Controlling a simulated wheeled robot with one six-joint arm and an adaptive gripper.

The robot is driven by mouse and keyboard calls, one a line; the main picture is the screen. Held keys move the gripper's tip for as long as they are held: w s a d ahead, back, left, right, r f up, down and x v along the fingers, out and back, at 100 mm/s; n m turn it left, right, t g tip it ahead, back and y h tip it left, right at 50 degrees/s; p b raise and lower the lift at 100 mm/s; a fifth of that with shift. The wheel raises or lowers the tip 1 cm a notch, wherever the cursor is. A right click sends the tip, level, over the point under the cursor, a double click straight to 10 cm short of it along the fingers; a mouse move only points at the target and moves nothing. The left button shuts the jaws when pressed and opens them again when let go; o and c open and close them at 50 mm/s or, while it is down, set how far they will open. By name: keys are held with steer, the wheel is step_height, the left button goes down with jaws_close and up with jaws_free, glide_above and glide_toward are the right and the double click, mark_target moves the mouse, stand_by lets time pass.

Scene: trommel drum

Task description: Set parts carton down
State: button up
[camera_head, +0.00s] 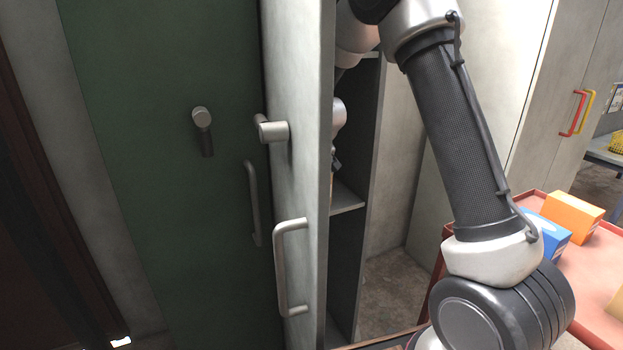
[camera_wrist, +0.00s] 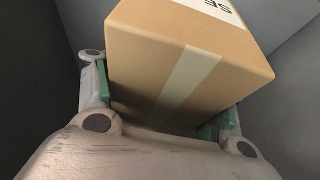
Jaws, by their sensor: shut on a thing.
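The parts carton (camera_wrist: 185,60) is a brown cardboard box with a pale tape strip and a white label with dark print at its top edge. It fills the middle of the wrist view. My gripper (camera_wrist: 165,118) is shut on the carton, with a green-padded finger on each side of it. Grey surfaces lie around the carton in the wrist view; I cannot tell whether it touches one. In the head view my arm reaches behind the open grey door into a cabinet, and the door hides my gripper and most or all of the carton.
The open grey door (camera_head: 298,180) with handles stands left of my arm. A cabinet shelf (camera_head: 346,199) shows behind it. A red-edged table (camera_head: 598,290) at right bears an orange box (camera_head: 572,213) and a blue box (camera_head: 546,236). A green panel (camera_head: 165,180) stands at left.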

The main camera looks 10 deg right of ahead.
steer(key=o, duration=1.4)
steer(key=shift+c, duration=0.2)
steer(key=v, duration=0.7)
steer(key=shift+s+d+r, duration=0.1)
steer(key=shift+s+r, duration=0.15)
steer(key=shift+r, duration=0.2)
steer(key=s+d+r+m, duration=0.1)
steer(key=s+d+r, duration=0.3)
steer(key=s, duration=0.5)
steer(key=s+d+r, duration=0.4)
steer(key=s+r, duration=0.1)
steer(key=s, duration=0.3)
steer(key=s+d+r+m, duration=0.1)
steer(key=s+d+r, duration=0.3)
steer(key=s, duration=0.5)
steer(key=s+d+f, duration=0.1)
steer(key=s+d, duration=0.1)
steer(key=s, duration=0.9)
steer(key=shift+s+d+f+h, duration=0.15)
steer(key=shift+s+f+h, duration=0.15)
steer(key=shift+s+h, duration=0.1)
